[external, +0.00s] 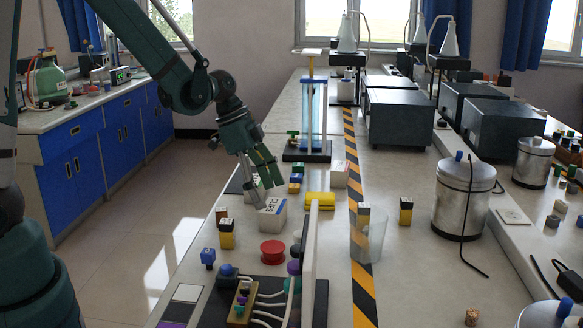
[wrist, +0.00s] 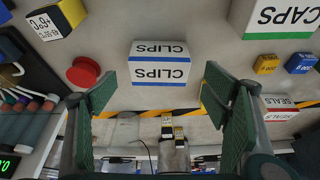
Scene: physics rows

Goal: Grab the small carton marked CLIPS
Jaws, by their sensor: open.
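The small white carton marked CLIPS (wrist: 159,75), with a blue stripe, stands on the bench in the middle of the wrist view. In the external view the CLIPS carton (external: 271,222) is just below my gripper (external: 268,194), which partly overlaps it. My gripper (wrist: 158,88) is open, with one green finger on each side of the carton in the wrist view. Nothing is between the fingers, and they appear above the carton, not touching it.
A CAPS carton (wrist: 272,18) and a SEALS carton (wrist: 281,112) stand to the right in the wrist view. A red disc (external: 272,250), a yellow-black battery (external: 227,238), yellow blocks (external: 318,200) and an upright white panel (external: 310,250) are nearby.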

